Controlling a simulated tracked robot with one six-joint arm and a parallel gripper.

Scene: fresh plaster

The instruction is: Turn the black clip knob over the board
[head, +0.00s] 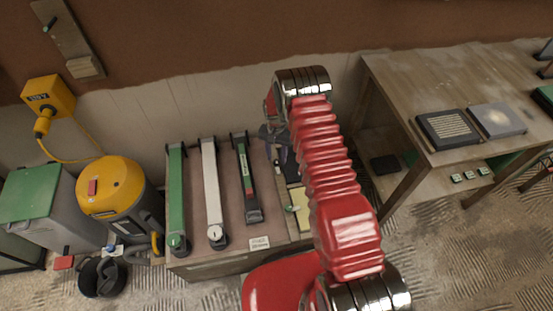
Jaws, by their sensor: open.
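A tilted board (68,38) hangs on the brown wall at the upper left. A small dark and green piece (49,25) sits on its upper part; it is too small to tell whether this is the black clip knob. My gripper (277,147) is dark and open, pointing down over the right part of the low bench, partly hidden by my red arm. It is well to the right of the wall board. No object shows clearly between its fingers.
The low bench (234,213) carries a green bar tool (176,190), a white one (211,185) and a dark one (246,180). A yellow drum machine (112,188) stands left. A wooden table (400,83) with flat panels stands right. Patterned carpet lies in front.

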